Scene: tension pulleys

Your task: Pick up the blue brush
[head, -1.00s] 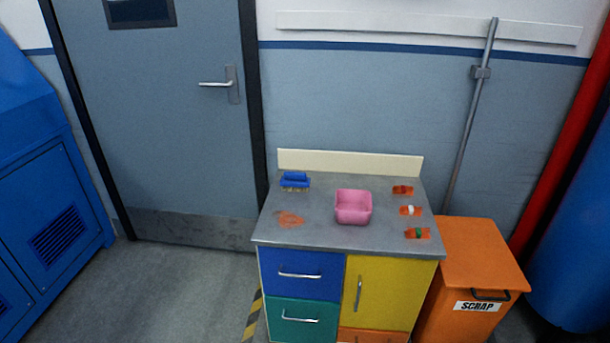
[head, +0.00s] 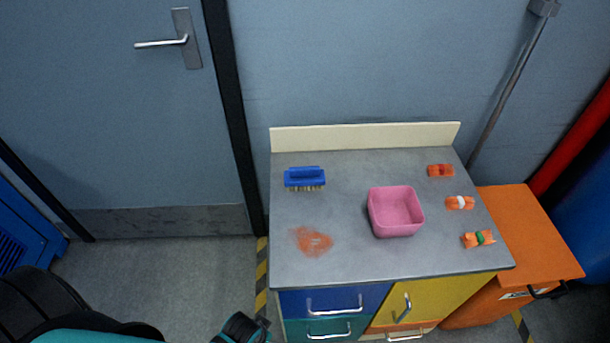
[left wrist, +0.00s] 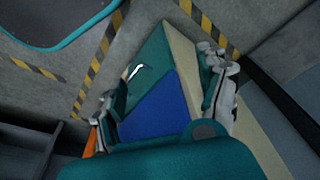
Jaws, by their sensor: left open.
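The blue brush (head: 305,177) lies at the back left of the grey counter top (head: 345,265), with its pale bristles facing down. It has a blue handle on top and nothing touches it. Part of my left gripper (head: 242,329) shows at the bottom edge of the head view, in front of the cabinet's left corner and well short of the brush. In the left wrist view my left gripper (left wrist: 160,78) is open and empty, with its fingers apart over the cabinet's blue and teal drawer fronts. The brush is not visible there. My right gripper is out of view.
A pink bin (head: 396,212) stands right of the brush on the counter. Several small orange pieces line the right side, one being this green-banded piece (head: 479,239). An orange stain (head: 312,241) lies front left. A cream backsplash (head: 365,137) rises behind. An orange scrap bin (head: 530,240) stands right.

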